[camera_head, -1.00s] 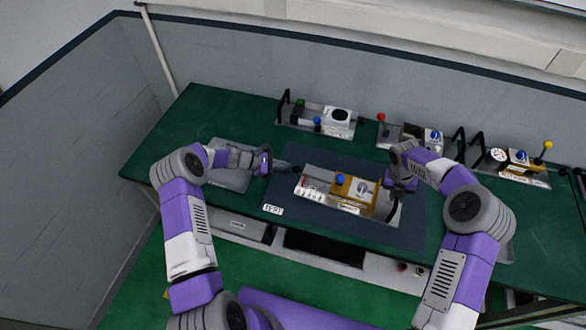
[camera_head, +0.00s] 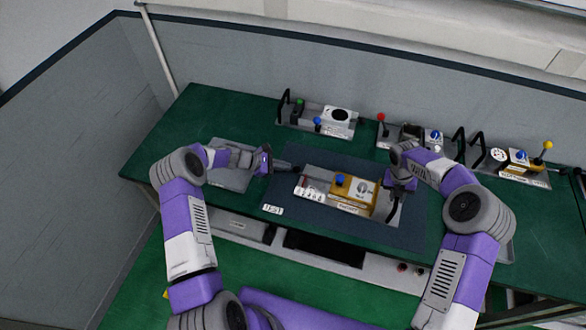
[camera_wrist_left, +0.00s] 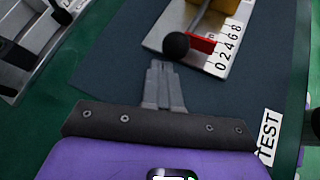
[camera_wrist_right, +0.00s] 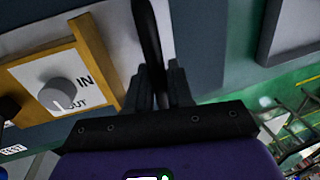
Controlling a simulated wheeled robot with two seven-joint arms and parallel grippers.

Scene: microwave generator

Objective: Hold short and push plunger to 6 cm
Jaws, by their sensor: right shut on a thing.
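The test device lies on the dark mat. Its yellow block (camera_head: 351,193) has a blue knob (camera_head: 340,180) and a dial (camera_wrist_right: 59,96) marked IN and OUT. On its left is a plunger with a black ball end (camera_wrist_left: 176,46), a red pointer (camera_wrist_left: 200,43) and a scale (camera_wrist_left: 229,47) marked 0 to 8. The pointer appears to be near the 2. My left gripper (camera_wrist_left: 161,66) has its fingers together and empty, just short of the ball. My right gripper (camera_wrist_right: 157,72) is shut on the black handle (camera_wrist_right: 147,35) at the device's right end.
The dark mat (camera_head: 400,236) bears a TEST label (camera_head: 272,210). A grey tray (camera_head: 231,180) lies under my left arm. Several other devices stand along the back of the green bench, one with a green knob (camera_head: 300,102) and one with a yellow ball (camera_head: 548,145).

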